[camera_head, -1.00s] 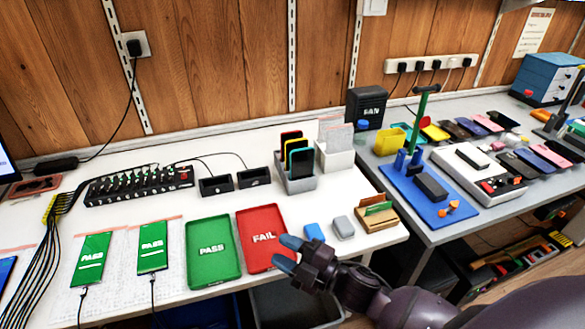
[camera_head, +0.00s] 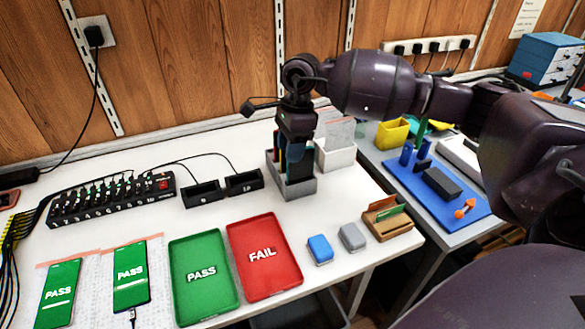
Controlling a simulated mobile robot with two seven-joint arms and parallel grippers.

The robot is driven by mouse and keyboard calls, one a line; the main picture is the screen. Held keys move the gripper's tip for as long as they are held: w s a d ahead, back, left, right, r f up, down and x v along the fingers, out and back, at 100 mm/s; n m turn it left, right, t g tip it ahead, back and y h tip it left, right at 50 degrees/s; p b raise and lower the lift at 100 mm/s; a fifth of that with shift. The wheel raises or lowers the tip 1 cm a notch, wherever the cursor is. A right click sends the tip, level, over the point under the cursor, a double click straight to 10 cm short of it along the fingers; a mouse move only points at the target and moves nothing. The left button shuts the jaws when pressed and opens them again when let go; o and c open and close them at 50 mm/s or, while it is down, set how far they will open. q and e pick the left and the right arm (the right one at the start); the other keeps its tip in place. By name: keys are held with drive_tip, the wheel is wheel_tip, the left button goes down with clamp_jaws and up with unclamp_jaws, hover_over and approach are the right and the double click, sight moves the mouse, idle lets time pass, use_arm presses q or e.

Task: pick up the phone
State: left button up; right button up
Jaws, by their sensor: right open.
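My right gripper (camera_head: 290,152) points straight down at the grey slotted rack (camera_head: 297,188), its open fingers at the phones standing there. The gripper hides most of these phones, and I cannot tell whether the fingers touch one. Two more phones lie flat at the front left with green PASS screens: one at the far left (camera_head: 60,292) and one beside it (camera_head: 131,274). A green PASS tray (camera_head: 203,295) and a red FAIL tray (camera_head: 264,280) lie empty to their right. My left gripper is not in view.
A black numbered hub (camera_head: 112,200) with cables and two small black boxes (camera_head: 203,194) stand left of the rack. A white holder (camera_head: 336,153) is close on its right. Blue (camera_head: 320,249) and grey (camera_head: 352,236) blocks and a wooden card stand (camera_head: 388,222) line the front right.

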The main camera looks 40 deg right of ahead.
drive_tip(key=d+r, duration=0.1)
drive_tip(key=w+d+h, duration=0.1)
drive_tip(key=w+d+r+h, duration=0.1)
drive_tip(key=d, duration=0.1)
drive_tip(key=shift+d+r, duration=0.1)
drive_tip(key=shift+r, duration=0.25)
hover_over(300, 172)
wheel_tip(300, 172, down, 5)
drive_tip(key=shift+b, duration=0.4)
drive_tip(key=f, duration=0.5)
drive_tip(key=shift+w+d+f+b, duration=0.25)
drive_tip(key=shift+b, duration=0.15)
drive_tip(key=shift+c, duration=0.3)
clamp_jaws()
